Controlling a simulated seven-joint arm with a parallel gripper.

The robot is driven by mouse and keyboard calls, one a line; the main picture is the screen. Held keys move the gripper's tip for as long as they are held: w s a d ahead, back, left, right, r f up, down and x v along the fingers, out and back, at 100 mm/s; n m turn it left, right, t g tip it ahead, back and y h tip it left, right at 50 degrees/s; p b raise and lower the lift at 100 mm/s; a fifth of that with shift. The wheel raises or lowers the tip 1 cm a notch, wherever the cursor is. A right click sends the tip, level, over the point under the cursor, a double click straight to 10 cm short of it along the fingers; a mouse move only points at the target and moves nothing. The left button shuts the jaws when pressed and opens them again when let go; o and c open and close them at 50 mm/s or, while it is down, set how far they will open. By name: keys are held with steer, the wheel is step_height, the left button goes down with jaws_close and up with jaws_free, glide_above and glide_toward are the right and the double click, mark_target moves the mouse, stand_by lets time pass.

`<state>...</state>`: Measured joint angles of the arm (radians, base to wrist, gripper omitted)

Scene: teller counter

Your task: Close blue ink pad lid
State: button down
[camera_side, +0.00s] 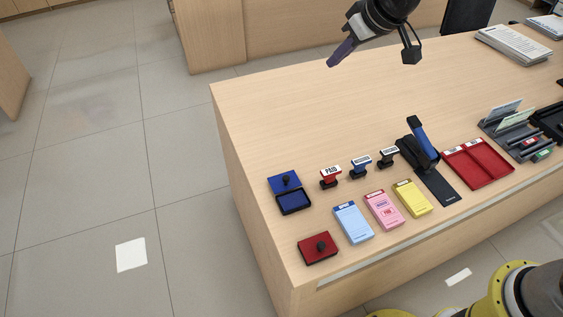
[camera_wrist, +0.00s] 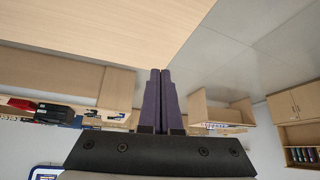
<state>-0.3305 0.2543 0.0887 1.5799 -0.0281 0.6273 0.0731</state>
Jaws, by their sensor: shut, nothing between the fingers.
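The blue ink pad (camera_side: 294,202) lies open near the left edge of the counter in the side view. Its blue lid (camera_side: 285,182), with a black knob, is tilted back behind the pad. My gripper (camera_side: 332,64) is high above the far part of the counter, well away from the ink pad. Its purple fingers are together and hold nothing. In the wrist view, the shut fingers (camera_wrist: 159,76) point up the picture, and the ink pad does not show there.
A red ink pad with a black knob (camera_side: 318,247) sits at the front left corner, closed. Several stamps (camera_side: 329,176) stand right of the blue pad. Light blue (camera_side: 353,222), pink (camera_side: 384,210) and yellow (camera_side: 411,198) pads lie in front. A stapler-like device (camera_side: 424,145) stands beside a red tray (camera_side: 497,180).

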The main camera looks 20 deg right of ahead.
steer(key=w+a+f+n+g, duration=0.1)
steer(key=w+a+f, duration=0.2)
steer(key=a+f, duration=0.5)
steer(key=n+g, duration=0.1)
steer(key=g, duration=0.1)
glide_above(277, 177)
step_height(277, 177, down, 11)
steer(key=x, duration=0.6)
steer(key=s+x, duration=0.1)
steer(key=x, duration=0.2)
steer(key=shift+d+f, duration=0.2)
steer(key=shift+f, duration=0.1)
steer(key=shift+s+d+f, duration=0.1)
steer(key=shift+s+d, duration=0.35)
steer(key=shift+s, duration=0.35)
steer(key=shift+s+d+f, duration=0.15)
steer(key=shift+s+d, duration=0.3)
steer(key=shift+s, duration=0.4)
steer(key=s, duration=0.6)
steer(key=shift+s, duration=0.35)
